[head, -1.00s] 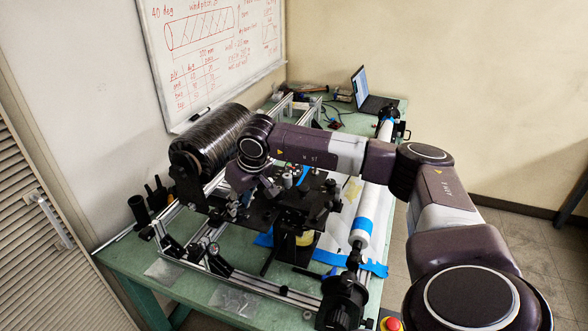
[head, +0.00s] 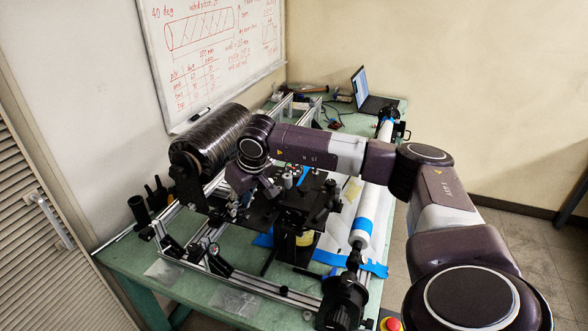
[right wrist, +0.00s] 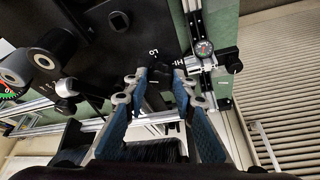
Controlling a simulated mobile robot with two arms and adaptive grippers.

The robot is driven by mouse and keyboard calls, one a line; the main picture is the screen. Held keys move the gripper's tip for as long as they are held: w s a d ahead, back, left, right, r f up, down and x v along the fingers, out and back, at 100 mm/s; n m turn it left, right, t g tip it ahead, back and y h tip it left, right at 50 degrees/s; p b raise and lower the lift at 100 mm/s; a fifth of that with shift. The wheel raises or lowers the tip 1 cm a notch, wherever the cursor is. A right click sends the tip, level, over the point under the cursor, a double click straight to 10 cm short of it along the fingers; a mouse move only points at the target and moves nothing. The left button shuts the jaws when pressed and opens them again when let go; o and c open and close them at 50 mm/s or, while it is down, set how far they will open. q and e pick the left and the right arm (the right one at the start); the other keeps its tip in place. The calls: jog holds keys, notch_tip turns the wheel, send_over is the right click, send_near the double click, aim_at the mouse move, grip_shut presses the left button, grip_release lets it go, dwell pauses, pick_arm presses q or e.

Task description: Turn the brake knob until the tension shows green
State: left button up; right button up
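The black brake knob (right wrist: 158,92) lies between the two fingers of my right gripper (right wrist: 163,86), near white LO and HI marks. The blue-padded fingers stand apart on either side of it. I cannot tell whether they touch it. A small round gauge (right wrist: 204,48) with a little green and red sits on the rail to the right. At the left edge, part of a dial (right wrist: 8,92) shows a green and red arc; its needle is not clear. In the head view my right arm reaches over the bench, with the gripper tips largely hidden near the black spool's holder. My left gripper is not in view.
The black fibre spool (head: 212,138) stands at the left of the bench. A black plate (head: 270,212) with posts and rollers fills the middle, and a white tube (head: 373,190) runs along the right. A laptop (head: 372,92) stands at the back.

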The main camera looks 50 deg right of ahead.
jog(key=o, duration=1)
jog(key=p+v, duration=0.3)
jog(key=v, duration=0.3)
